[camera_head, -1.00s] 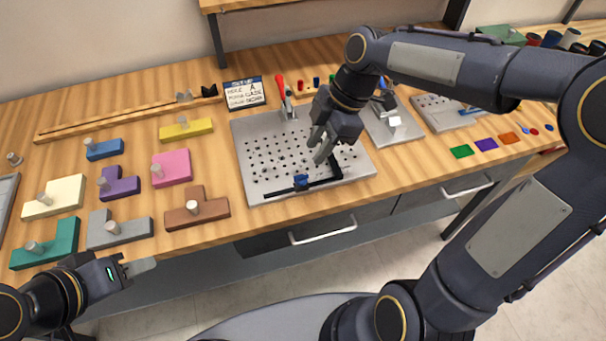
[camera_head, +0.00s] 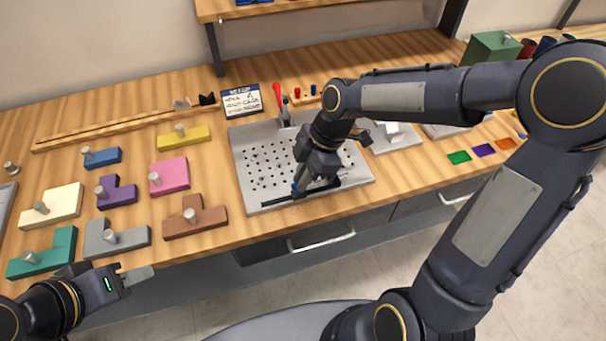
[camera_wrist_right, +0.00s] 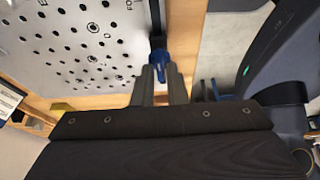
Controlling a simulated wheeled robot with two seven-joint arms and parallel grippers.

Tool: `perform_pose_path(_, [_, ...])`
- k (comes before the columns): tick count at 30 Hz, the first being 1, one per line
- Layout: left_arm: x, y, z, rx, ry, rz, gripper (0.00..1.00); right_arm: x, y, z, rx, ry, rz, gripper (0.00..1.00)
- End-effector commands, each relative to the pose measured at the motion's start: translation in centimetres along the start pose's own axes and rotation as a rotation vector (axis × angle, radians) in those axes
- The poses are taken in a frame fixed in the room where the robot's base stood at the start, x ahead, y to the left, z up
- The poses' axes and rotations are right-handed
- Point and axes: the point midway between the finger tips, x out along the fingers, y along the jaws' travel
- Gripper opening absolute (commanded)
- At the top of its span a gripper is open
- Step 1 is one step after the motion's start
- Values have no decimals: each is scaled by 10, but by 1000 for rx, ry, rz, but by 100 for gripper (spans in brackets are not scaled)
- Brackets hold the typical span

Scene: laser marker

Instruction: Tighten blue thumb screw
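A blue thumb screw (camera_wrist_right: 159,58) sits on a black bar (camera_head: 285,199) on the perforated metal plate (camera_head: 252,180). In the head view the screw (camera_head: 295,188) is partly hidden by my right gripper (camera_head: 301,184). In the right wrist view my right gripper's two fingertips (camera_wrist_right: 161,72) are a little apart, at the blue screw, with some blue showing between them. Whether they press on it I cannot tell. My left gripper (camera_head: 135,275) hangs off the table's front edge at lower left, away from the screw, and seems empty; its finger gap is unclear.
Coloured blocks with grey knobs, such as a pink one (camera_head: 172,175) and a brown one (camera_head: 195,222), lie left of the plate. A sign (camera_head: 241,101) and a red-handled clamp (camera_head: 277,93) stand behind. Coloured tags (camera_head: 484,150) lie at right.

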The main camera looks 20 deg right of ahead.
Motion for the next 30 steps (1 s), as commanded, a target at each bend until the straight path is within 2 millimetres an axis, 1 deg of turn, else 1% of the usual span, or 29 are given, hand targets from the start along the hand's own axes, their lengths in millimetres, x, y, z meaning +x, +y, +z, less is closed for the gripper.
perform_pose_path(1, [0,0,0,0,0,0,36,0,0,0,0,0,0,6])
perform_pose_path(2, [0,0,0,0,0,0,36,0,0,0,0,0,0,2])
perform_pose_path(3, [0,0,0,0,0,0,36,0,0,0,0,0,0,0])
perform_pose_path(11, [1,0,0,0,0,0,36,0,0,0,7,0,4,0])
perform_pose_path(17, [5,-2,3,0,0,0,36,1,0,0,57,0,27,0])
perform_pose_path(23, [14,-6,7,0,0,0,36,2,-2,1,175,0,78,0])
perform_pose_path(30, [26,-12,13,0,0,0,36,2,-4,0,377,1,162,0])
